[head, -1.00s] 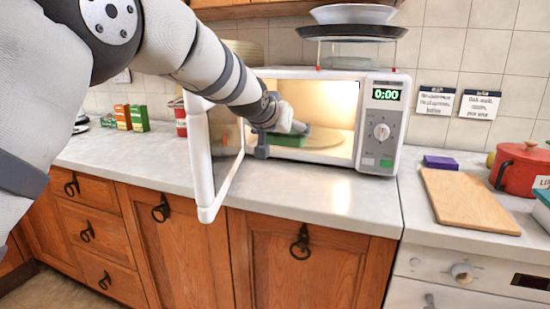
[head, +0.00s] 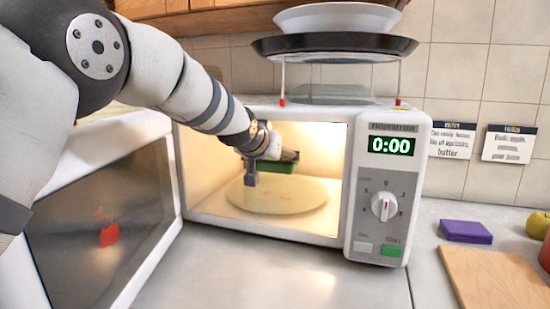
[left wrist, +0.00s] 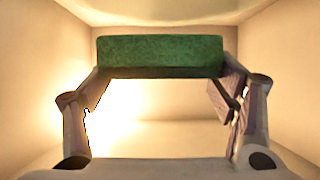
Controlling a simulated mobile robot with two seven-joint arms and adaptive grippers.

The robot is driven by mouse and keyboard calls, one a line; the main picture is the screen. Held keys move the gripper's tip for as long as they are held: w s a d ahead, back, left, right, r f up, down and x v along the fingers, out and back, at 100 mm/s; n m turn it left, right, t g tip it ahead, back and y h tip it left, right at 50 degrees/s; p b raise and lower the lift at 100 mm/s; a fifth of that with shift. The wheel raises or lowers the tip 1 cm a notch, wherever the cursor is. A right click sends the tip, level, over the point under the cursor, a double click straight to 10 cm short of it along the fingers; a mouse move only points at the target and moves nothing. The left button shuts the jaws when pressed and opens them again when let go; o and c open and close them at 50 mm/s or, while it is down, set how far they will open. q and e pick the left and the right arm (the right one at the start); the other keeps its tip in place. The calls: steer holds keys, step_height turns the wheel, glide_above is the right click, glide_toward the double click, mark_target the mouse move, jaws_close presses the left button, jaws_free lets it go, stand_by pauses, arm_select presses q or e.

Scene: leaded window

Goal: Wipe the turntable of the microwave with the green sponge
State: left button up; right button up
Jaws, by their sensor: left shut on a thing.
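The microwave (head: 363,250) stands on the counter with its door (head: 150,125) open to the left and its inside lit. The pale round turntable (head: 305,195) lies inside, with faint reddish marks (head: 272,213) near its front. My left gripper (head: 262,165) reaches into the microwave and is shut on the green sponge (head: 283,166). The sponge shows over the back part of the turntable; whether it touches is not clear. In the left wrist view the sponge (left wrist: 160,53) lies crosswise between both fingers. My right gripper is not in view.
A black tray (head: 335,45) and a white bowl (head: 338,18) rest on a rack on top of the microwave. A purple block (head: 466,231), a wooden board (head: 495,278) and a yellow fruit (head: 539,225) are to the right. The counter in front is clear.

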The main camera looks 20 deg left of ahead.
arm_select(q)
glide_above(274, 201)
step_height(274, 201, down, 6)
steer(key=shift+s+r+b, duration=0.1)
steer(key=shift+r+b, duration=0.15)
steer(key=shift+b, duration=0.1)
steer(key=shift+f, duration=0.3)
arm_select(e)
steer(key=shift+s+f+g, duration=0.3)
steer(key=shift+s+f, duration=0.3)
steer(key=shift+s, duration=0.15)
arm_select(q)
steer(key=shift+f, duration=1)
